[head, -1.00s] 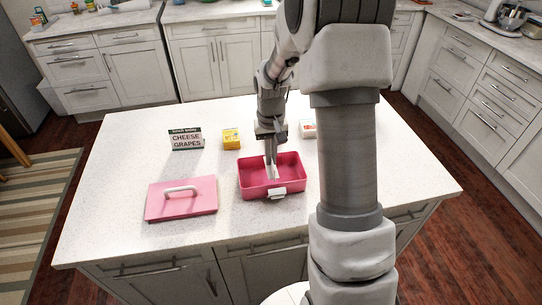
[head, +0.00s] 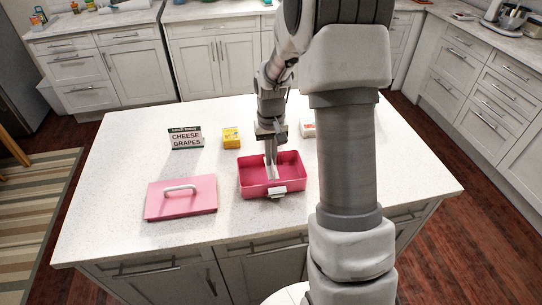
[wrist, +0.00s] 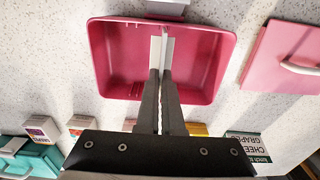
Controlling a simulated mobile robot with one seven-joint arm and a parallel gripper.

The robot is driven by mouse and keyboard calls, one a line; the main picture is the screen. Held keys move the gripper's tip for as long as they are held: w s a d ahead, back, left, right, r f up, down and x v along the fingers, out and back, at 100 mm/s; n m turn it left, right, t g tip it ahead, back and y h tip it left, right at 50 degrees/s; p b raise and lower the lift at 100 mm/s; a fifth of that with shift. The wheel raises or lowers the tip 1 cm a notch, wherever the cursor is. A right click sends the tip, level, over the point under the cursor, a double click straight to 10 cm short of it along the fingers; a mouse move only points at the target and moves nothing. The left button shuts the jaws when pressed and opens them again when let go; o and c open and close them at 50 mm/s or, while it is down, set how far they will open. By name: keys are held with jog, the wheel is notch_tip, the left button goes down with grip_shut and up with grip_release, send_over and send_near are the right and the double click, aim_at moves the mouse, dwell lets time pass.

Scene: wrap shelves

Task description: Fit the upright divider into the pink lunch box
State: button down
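The pink lunch box (head: 254,184) stands open on the island; it also fills the upper middle of the wrist view (wrist: 118,75). My gripper (head: 270,166) points down into the middle of the box, and its fingers nearly meet in the wrist view (wrist: 162,68). A thin pale upright divider (wrist: 165,33) seems to be pinched between them, seen almost edge-on and running front to back across the box. Its lower edge is hidden, so I cannot tell whether it touches the floor or is seated. The pink lid (head: 181,204) with a white handle lies left of the box.
A "cheese grapes" sign (head: 186,139) and a small yellow box (head: 231,138) stand behind the lunch box. A white and red box (head: 308,129) is right of my wrist. A teal case (wrist: 15,150) shows in the wrist view. The island's left front is clear.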

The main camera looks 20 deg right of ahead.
aim_at(271, 168)
jog(key=shift+f+b, duration=1.75)
jog(key=shift+f, duration=0.75)
jog(key=c, duration=1)
grip_release()
jog(key=shift+r, duration=0.1)
notch_tip(271, 168, up, 17)
jog(key=shift+r+p, duration=0.2)
jog(key=shift+p, duration=0.35)
